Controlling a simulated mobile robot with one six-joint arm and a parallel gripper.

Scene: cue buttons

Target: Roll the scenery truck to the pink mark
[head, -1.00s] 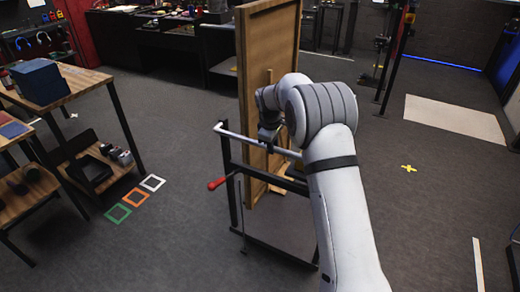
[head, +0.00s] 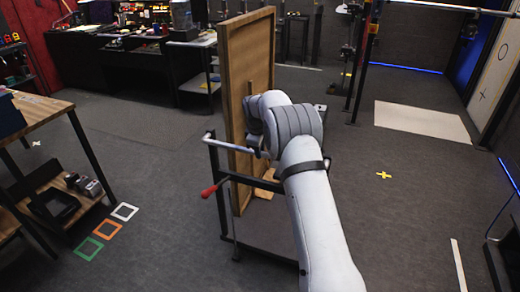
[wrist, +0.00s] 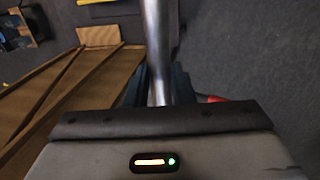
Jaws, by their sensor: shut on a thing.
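The scenery truck is a dark wheeled frame with a tall wooden flat (head: 236,95) standing on it. Its grey push bar (head: 222,146) runs across the near side. My gripper (head: 256,146) is shut on this bar, partly hidden behind my arm. In the wrist view the bar (wrist: 156,40) runs between my gripper's fingers (wrist: 158,88), and the wooden flat (wrist: 60,95) lies to the left. A red-handled lever (head: 209,191) sticks out at the truck's left side. I see no pink mark in these views.
Green (head: 89,248), orange (head: 107,229) and white (head: 125,211) floor squares lie left of the truck, beside a wooden workbench (head: 45,105). A yellow cross (head: 384,175) and a pale floor panel (head: 420,121) lie right. The floor between is clear. Benches stand behind.

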